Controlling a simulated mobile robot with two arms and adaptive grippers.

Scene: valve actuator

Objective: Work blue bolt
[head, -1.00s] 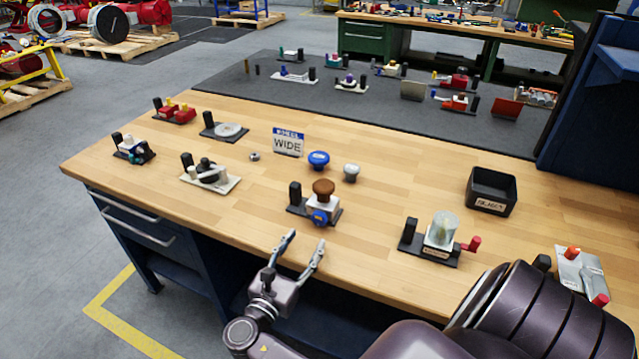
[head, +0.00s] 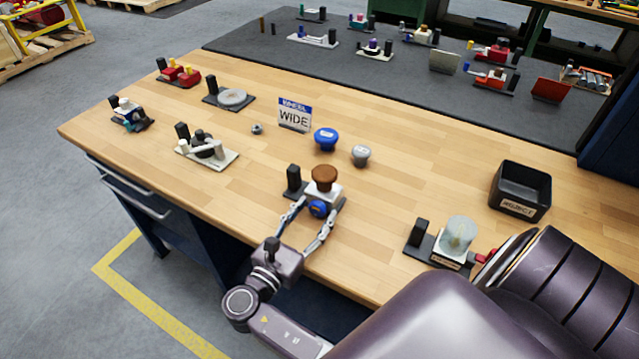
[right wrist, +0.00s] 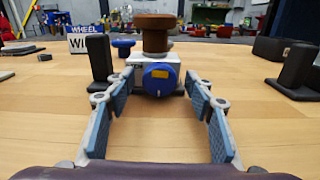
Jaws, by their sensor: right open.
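The blue bolt (head: 318,209) is a round blue knob on the front of a small white valve block (head: 326,190) with a brown mushroom-shaped knob (head: 324,174) on top. The block stands on a dark base plate near the bench's front edge. In the right wrist view the blue bolt (right wrist: 160,79) faces me, with a small yellow mark on it. My right gripper (head: 321,210) is open, with one finger on either side of the blue bolt. The right wrist view shows the gripper (right wrist: 160,95) empty, its blue finger pads apart from the bolt. My left gripper is out of view.
A black post (head: 293,180) stands just left of the valve block. A blue knob (head: 326,138), a grey knob (head: 361,155) and a WHEEL WIDE sign (head: 294,116) are behind. A clear-cup fixture (head: 459,237) and black reject bin (head: 520,190) are to the right.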

